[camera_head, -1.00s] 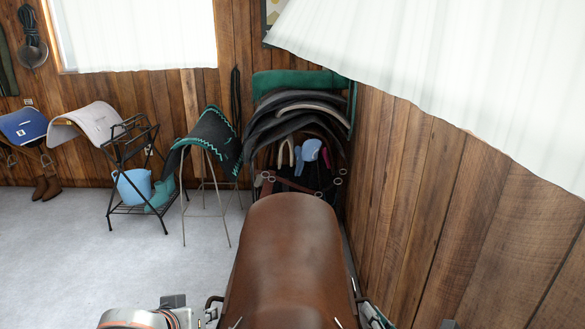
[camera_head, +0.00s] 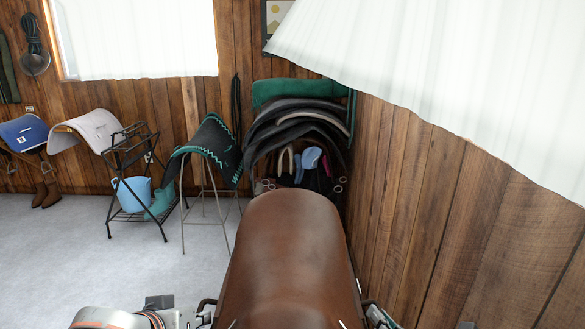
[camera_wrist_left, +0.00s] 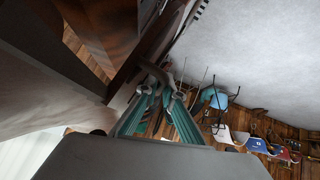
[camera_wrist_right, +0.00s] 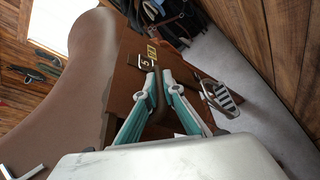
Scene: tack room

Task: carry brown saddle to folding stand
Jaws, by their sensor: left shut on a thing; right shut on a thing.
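The brown saddle (camera_head: 285,255) fills the bottom middle of the head view, held up in front of me. My left gripper (camera_head: 207,308) is at its left side, mostly cut off by the frame; the left wrist view shows its teal fingers (camera_wrist_left: 160,85) closed on a dark part at the saddle's edge. My right gripper (camera_head: 368,306) is at the right side; the right wrist view shows its fingers (camera_wrist_right: 157,90) closed on the saddle's edge, with a stirrup (camera_wrist_right: 220,98) hanging close by. The black folding stand (camera_head: 128,158) stands at the left, its top bare, apart from the saddle.
A blue bucket (camera_head: 131,192) is low on the folding stand. A stand with a dark, teal-edged pad (camera_head: 208,150) is right of it. A rack of stacked pads (camera_head: 300,110) fills the corner. The wooden wall (camera_head: 420,200) is close on the right. Floor (camera_head: 80,260) is clear at left.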

